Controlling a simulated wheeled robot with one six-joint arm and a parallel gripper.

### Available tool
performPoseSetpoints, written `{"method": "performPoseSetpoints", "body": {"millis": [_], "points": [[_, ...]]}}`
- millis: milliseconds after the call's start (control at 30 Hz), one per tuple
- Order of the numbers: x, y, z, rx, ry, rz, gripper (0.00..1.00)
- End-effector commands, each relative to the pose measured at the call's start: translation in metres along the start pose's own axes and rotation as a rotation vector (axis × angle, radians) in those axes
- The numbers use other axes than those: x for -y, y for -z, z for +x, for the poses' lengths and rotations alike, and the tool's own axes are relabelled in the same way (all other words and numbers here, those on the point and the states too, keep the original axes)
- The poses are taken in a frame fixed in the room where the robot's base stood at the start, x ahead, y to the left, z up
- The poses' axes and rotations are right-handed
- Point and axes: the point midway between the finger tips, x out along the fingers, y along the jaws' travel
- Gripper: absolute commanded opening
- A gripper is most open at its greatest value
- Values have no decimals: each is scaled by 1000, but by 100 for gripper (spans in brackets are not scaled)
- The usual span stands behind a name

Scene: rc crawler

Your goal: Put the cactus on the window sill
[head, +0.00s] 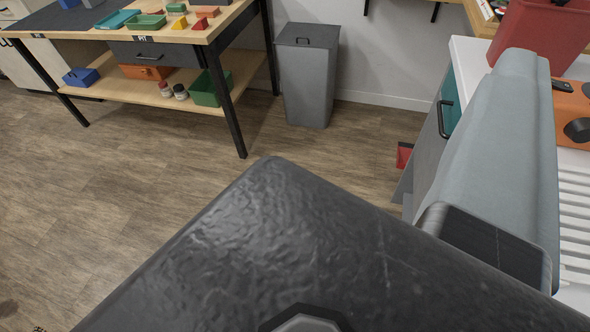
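Neither a cactus nor a window sill shows in the head view. The fingers of my gripper are not in view. Large dark and grey-blue surfaces that look like parts of my own body fill the lower middle and right of the picture and hide what is behind them.
A workbench (185,36) with coloured trays and blocks stands at the upper left; a green bin (210,88) is on its shelf. A grey lidded bin (306,80) stands by the wall. A white counter (467,55) carries a red container (535,30) at right. Wooden floor (120,190) is clear at left.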

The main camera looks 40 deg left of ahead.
Motion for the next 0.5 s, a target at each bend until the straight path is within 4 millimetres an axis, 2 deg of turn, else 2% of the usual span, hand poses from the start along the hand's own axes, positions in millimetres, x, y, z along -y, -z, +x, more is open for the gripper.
{"method": "performPoseSetpoints", "body": {"millis": [100,200,500], "points": [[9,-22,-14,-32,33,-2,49],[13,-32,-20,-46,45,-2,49],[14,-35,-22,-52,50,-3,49]]}}
